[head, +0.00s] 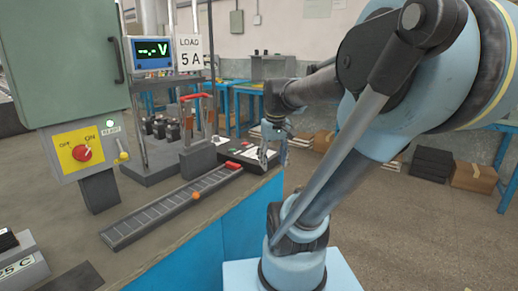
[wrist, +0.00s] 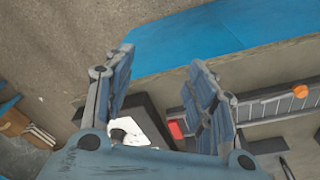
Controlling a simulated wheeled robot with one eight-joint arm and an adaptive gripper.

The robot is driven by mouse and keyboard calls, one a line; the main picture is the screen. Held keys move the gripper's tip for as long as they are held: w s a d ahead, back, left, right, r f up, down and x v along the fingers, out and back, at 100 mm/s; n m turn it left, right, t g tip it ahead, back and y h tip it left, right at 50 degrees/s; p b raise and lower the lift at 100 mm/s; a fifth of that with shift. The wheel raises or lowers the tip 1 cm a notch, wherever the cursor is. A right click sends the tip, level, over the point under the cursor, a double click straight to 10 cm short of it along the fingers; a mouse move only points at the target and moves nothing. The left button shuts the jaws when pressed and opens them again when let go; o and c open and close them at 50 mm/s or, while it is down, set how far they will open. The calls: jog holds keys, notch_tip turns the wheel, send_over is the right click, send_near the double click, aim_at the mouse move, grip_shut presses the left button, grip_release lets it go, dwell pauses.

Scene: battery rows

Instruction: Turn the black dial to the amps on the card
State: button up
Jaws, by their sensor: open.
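The card (head: 189,52) in the head view stands at the back, white, and reads "LOAD 5 A". I cannot make out the black dial for certain in either view. A dark box (head: 255,155) with white patches lies at the bench's right end; it also shows in the wrist view (wrist: 152,112), partly behind my left finger. My gripper (head: 274,156) is open, by the right end of that box in the head view. In the wrist view its fingers (wrist: 162,60) are wide apart with nothing held between them.
A grey scaled track (head: 165,213) with an orange ball (head: 196,196) runs along the bench. A red-handled lever (head: 196,97) stands behind it.

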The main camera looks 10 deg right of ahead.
jog(key=w+r+n+g, duration=0.1)
jog(key=w+r, duration=0.3)
jog(key=w, duration=0.5)
jog(key=w+r+n, duration=0.2)
jog(key=w+r, duration=0.1)
jog(key=w, duration=0.6)
jog(key=w+r+n+g, duration=0.1)
jog(key=w+r, duration=0.3)
jog(key=w, duration=0.5)
notch_tip(320, 180, down, 17)
jog(key=shift+s+f, duration=0.15)
jog(key=c, duration=1.1)
